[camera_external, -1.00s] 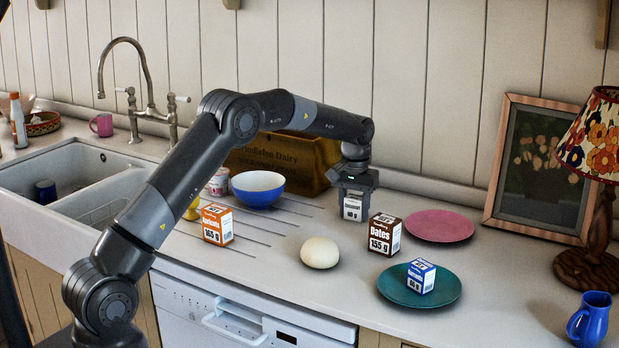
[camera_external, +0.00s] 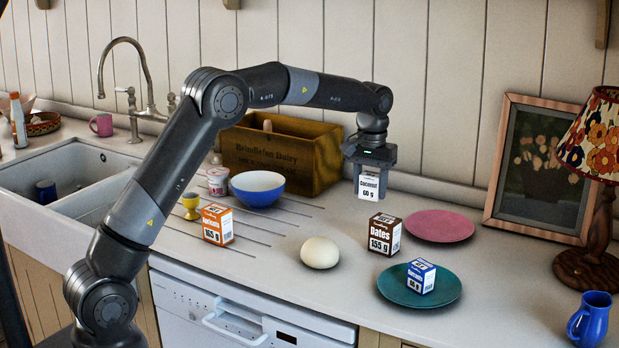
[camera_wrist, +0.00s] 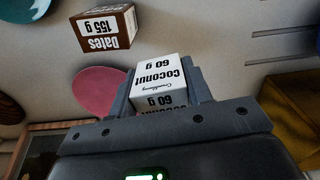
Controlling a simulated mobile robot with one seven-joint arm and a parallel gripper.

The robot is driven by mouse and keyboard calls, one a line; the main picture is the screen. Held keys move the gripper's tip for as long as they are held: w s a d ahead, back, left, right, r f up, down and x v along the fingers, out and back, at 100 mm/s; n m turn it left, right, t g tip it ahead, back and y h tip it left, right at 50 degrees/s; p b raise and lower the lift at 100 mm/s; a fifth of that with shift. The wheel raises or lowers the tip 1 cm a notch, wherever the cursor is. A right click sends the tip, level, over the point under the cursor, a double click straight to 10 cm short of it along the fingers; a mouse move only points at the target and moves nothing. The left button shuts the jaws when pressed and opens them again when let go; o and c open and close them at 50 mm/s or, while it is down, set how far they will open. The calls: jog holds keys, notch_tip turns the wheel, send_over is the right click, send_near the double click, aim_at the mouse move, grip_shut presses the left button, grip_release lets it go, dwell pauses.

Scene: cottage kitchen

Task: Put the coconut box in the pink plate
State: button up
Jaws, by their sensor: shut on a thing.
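The white coconut box (camera_external: 369,187) is held between the fingers of my gripper (camera_external: 372,176), raised above the counter. In the wrist view the coconut box (camera_wrist: 160,84) sits between the two grey fingertips, its label upside down. The pink plate (camera_external: 438,225) lies flat and empty on the counter, to the right of and below my gripper in the external view. In the wrist view the pink plate (camera_wrist: 97,92) is to the left of the box, partly hidden by my gripper.
A brown dates box (camera_external: 384,235) stands beside the pink plate. A teal plate (camera_external: 392,287) holds a blue box (camera_external: 421,276). A pale egg-like object (camera_external: 320,252), an orange box (camera_external: 217,224) and a blue bowl (camera_external: 258,188) stand left. A picture frame (camera_external: 486,170) leans behind the plate.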

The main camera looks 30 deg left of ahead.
jog(key=s+d+r+m, duration=0.1)
jog(key=s+d+m, duration=0.15)
jog(key=d, duration=0.45)
jog(key=s+d+r+m, duration=0.2)
jog(key=d+m, duration=0.1)
jog(key=d, duration=0.5)
jog(key=w+a+f, duration=0.2)
jog(key=w, duration=0.1)
jog(key=w+a+f, duration=0.2)
jog(key=w, duration=0.1)
jog(key=w+a+f, duration=0.2)
jog(key=w+f, duration=0.1)
jog(key=shift+w+a, duration=0.2)
jog(key=shift+a, duration=0.15)
jog(key=shift+w+f, duration=0.1)
jog(key=shift+f, duration=2)
jog(key=shift+f, duration=0.15)
jog(key=o, duration=1)
